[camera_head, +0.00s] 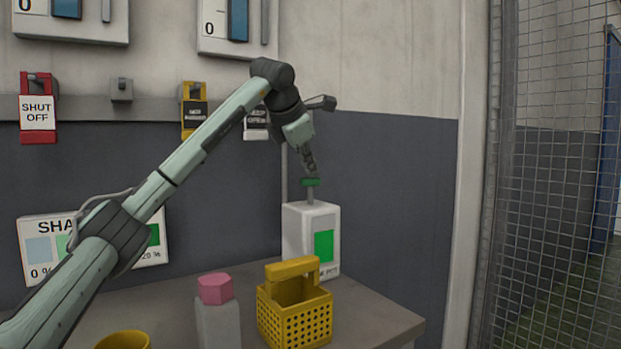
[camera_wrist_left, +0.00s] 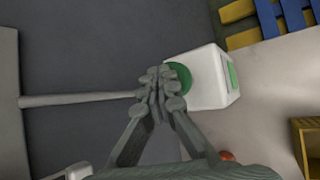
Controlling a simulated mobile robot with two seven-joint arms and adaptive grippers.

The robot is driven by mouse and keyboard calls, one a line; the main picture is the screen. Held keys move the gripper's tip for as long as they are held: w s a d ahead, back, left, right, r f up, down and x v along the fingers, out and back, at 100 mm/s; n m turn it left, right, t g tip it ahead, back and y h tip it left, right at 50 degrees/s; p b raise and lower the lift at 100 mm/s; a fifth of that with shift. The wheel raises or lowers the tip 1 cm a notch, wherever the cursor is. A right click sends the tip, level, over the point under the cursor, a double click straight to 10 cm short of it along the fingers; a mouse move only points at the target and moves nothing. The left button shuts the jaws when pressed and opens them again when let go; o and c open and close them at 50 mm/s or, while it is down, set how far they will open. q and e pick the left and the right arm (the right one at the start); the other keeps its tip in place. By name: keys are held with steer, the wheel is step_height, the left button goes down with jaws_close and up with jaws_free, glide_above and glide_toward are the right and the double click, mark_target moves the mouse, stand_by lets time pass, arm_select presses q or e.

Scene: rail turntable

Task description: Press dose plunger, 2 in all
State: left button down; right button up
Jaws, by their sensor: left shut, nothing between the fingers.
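The dose dispenser is a white box (camera_head: 311,222) with a green front patch, standing at the back of the counter against the wall. Its plunger has a green cap (camera_head: 310,182) on a grey stem that stands up from the box top. My left gripper (camera_head: 312,174) is shut and empty, pointing down right at the green cap; I cannot tell if it touches. In the left wrist view the shut fingertips (camera_wrist_left: 161,85) overlap the edge of the green cap (camera_wrist_left: 180,78), and the white box (camera_wrist_left: 213,85) shows behind. My right gripper is not in view.
A yellow basket (camera_head: 294,315) with a handle stands in front of the dispenser. A pink-capped grey bottle (camera_head: 216,290) is left of it, and a yellow round container (camera_head: 124,340) lies further left. A wire mesh fence (camera_head: 555,150) stands at the right. The counter's right end is clear.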

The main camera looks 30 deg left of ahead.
mark_target(309, 178)
arm_select(q)
steer(key=shift+f+b, duration=0.4)
steer(key=shift+f, duration=0.75)
stand_by(0.4)
stand_by(0.4)
steer(key=shift+r+p, duration=1.1)
steer(key=shift+p, duration=0.1)
steer(key=shift+r, duration=0.75)
steer(key=shift+r, duration=2.5)
